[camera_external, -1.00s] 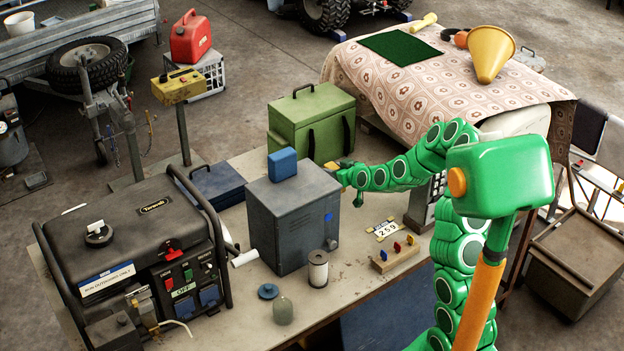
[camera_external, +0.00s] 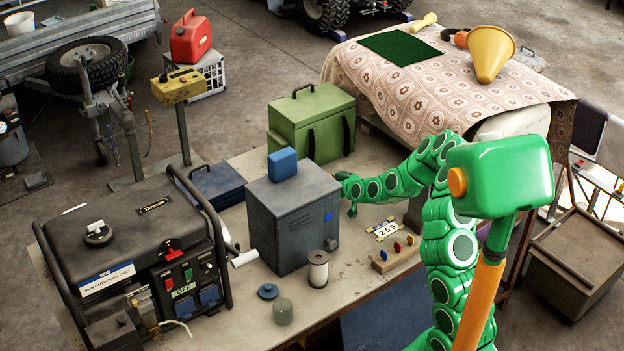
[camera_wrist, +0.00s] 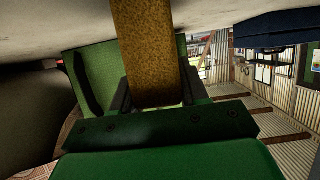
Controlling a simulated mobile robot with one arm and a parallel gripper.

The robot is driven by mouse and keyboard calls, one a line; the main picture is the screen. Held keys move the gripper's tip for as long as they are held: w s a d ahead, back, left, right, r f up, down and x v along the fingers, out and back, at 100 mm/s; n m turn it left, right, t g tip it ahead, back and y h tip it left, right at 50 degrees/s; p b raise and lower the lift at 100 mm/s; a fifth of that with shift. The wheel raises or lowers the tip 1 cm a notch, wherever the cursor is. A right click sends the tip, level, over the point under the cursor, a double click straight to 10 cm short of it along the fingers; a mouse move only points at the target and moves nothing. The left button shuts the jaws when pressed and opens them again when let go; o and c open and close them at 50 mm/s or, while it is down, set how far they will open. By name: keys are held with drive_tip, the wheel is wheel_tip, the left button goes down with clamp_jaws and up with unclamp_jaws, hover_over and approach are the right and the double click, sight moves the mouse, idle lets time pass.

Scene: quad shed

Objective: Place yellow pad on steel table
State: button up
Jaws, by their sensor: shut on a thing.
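The yellow pad (camera_wrist: 148,45) shows in the wrist view as a worn, brownish-yellow strip between my fingers. My gripper (camera_wrist: 156,92) is shut on it. In the outside view my gripper (camera_external: 350,207) is low, just right of the grey metal cabinet; the pad is hidden there. The steel table (camera_external: 352,264) is the light, worn top under the cabinet. Its surface fills the top of the upside-down wrist view, and the pad reaches across it to the frame edge. I cannot tell whether the pad touches the table.
The grey cabinet (camera_external: 293,228), with a blue block (camera_external: 282,164) on top, stands close left of my gripper. A green box (camera_external: 313,122) stands behind. A number plate (camera_external: 386,229) and a peg block (camera_external: 396,254) lie at the right. A generator (camera_external: 135,250) fills the left.

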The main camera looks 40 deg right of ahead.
drive_tip(key=o, duration=1)
drive_tip(key=shift+s+r, duration=0.2)
drive_tip(key=shift+s, duration=0.15)
drive_tip(key=v, duration=1.1)
drive_tip(key=shift+s+r, duration=0.1)
